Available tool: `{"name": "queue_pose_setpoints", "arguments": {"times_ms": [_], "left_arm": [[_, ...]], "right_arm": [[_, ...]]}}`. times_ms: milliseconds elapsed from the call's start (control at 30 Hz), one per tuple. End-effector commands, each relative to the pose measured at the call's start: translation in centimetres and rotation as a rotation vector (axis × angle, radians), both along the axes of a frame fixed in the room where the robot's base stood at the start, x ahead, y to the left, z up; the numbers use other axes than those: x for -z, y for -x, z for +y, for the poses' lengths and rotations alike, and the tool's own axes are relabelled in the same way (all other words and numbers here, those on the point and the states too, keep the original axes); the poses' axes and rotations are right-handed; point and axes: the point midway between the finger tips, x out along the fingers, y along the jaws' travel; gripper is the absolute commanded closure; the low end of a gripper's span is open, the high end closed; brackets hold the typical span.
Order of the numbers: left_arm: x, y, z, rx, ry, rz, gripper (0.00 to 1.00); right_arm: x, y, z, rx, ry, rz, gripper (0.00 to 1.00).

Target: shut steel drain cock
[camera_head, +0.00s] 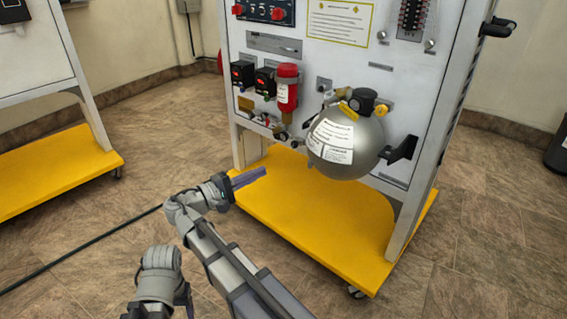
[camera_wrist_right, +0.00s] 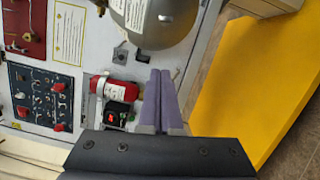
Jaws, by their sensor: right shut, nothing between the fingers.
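I cannot single out the steel drain cock for certain. Small metal fittings (camera_head: 282,134) sit under the red cylinder (camera_head: 287,88), left of the round grey tank (camera_head: 345,143). In the right wrist view, the red cylinder (camera_wrist_right: 116,91) is left of my fingers and the grey tank (camera_wrist_right: 165,22) is above them. A thin light piece shows beside the fingertips there. My right gripper (camera_head: 264,171) is shut and empty, left of the tank and in front of the panel's lower edge. Its purple fingers (camera_wrist_right: 161,72) lie together in the wrist view and hide part of the fittings. My left gripper's fingers are not visible.
The white panel (camera_head: 262,44) stands on a yellow base (camera_head: 310,215) with castors. A black bracket (camera_head: 401,149) juts out right of the tank. Another stand with a yellow base (camera_head: 60,175) is at left. Tiled floor is clear between the two stands, except for a black cable (camera_head: 90,240).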

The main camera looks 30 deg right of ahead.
Motion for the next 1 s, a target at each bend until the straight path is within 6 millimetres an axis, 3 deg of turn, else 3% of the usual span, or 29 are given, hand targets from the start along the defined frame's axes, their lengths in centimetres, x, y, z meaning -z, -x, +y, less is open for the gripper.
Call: {"name": "queue_pose_setpoints", "arguments": {"times_ms": [367, 833, 1000], "left_arm": [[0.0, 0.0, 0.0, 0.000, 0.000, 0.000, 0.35], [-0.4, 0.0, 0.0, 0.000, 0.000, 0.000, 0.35], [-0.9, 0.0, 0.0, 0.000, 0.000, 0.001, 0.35]], "right_arm": [[-0.1, 0.1, -1.2, 0.021, 0.003, -0.003, 1.00], [-0.5, -1.2, -10.1, 0.020, 0.003, -0.002, 1.00], [-1.0, 1.2, -10.9, 0.018, 0.003, -0.003, 1.00]]}}
